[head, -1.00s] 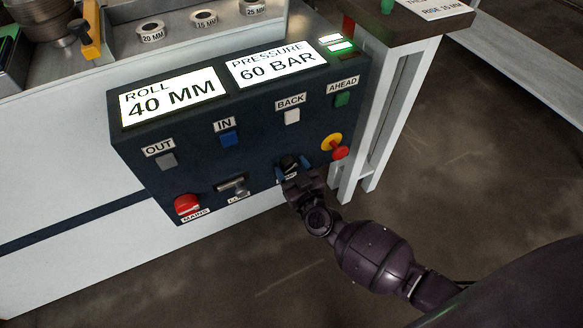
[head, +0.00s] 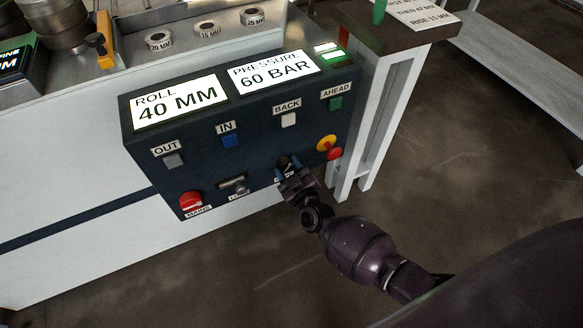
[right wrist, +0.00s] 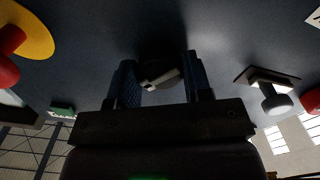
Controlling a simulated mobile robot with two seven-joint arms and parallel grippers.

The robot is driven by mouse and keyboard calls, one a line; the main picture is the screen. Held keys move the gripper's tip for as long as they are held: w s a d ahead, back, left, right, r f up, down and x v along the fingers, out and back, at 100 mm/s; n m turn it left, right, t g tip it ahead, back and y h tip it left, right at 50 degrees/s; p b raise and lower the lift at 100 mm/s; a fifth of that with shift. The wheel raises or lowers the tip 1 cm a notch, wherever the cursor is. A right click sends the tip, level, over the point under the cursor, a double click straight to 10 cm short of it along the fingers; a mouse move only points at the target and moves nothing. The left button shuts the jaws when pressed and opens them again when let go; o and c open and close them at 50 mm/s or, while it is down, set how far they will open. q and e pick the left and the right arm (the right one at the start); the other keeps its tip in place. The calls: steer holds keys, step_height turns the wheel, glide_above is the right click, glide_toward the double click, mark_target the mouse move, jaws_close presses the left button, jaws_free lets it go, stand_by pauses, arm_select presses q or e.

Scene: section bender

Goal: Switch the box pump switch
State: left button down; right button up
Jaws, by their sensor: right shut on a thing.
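The control box (head: 255,140) is dark blue and stands on the front of the bench. The pump switch (head: 284,161) is a small dark knob at the lower right of its face, and its label is mostly hidden by my gripper. My right gripper (head: 287,172) is at this knob. In the right wrist view the knob (right wrist: 160,72), with a pale mark on it, sits between the two blue finger pads of my gripper (right wrist: 160,82), which are shut on it. My left gripper is not in view.
A red mains knob (head: 191,201) and a lamp switch (head: 238,187) are left of the pump switch. A red stop button on yellow (head: 329,148) is to its right. Push buttons sit above. Bare floor lies in front.

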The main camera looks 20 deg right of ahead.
steer(key=n+p, duration=0.1)
steer(key=n, duration=0.3)
steer(key=shift+r+p, duration=0.2)
steer(key=shift+p, duration=0.2)
steer(key=n, duration=0.3)
steer(key=shift+f, duration=0.15)
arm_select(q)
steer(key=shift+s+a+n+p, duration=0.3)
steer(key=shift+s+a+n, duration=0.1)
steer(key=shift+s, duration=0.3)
arm_select(e)
steer(key=shift+n, duration=0.3)
steer(key=o, duration=0.9)
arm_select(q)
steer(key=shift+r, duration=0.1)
arm_select(e)
steer(key=shift+s+d, duration=0.1)
steer(key=shift+s, duration=0.05)
